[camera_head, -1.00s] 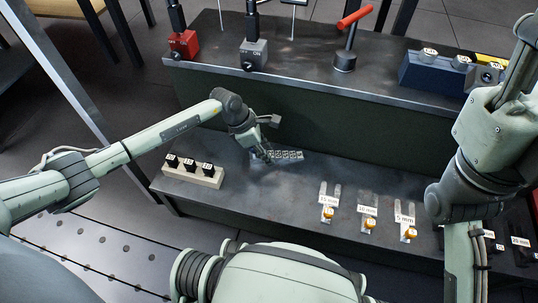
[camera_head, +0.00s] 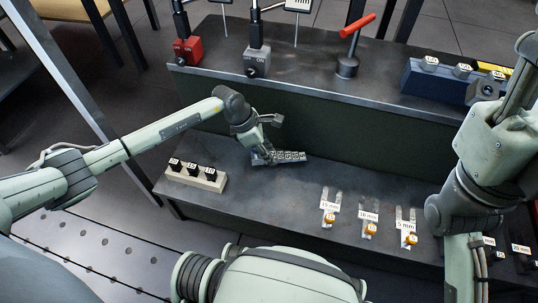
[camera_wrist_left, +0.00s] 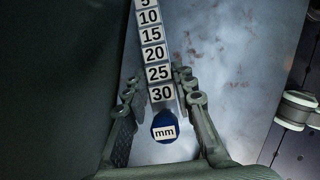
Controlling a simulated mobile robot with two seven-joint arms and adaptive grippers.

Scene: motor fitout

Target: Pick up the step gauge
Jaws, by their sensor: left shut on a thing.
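The step gauge (camera_head: 289,156) is a narrow grey bar with a row of white number labels, near the back of the lower bench level. In the left wrist view the step gauge (camera_wrist_left: 154,53) shows labels from 5 to 30 and a round blue end marked "mm". My left gripper (camera_head: 267,159) is at its left end in the head view. In the left wrist view the fingers of my left gripper (camera_wrist_left: 160,90) are shut on the gauge, one on each side near the 30 label. I cannot tell whether the gauge touches the bench. My right gripper is out of view.
A pale block (camera_head: 197,178) with several black labelled pieces stands left of the gauge. Slotted plates marked 15 mm (camera_head: 329,207), 10 mm (camera_head: 369,215) and 5 mm (camera_head: 406,226) lie to the right. The raised shelf (camera_head: 300,76) rises behind. Bare bench lies in front of the gauge.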

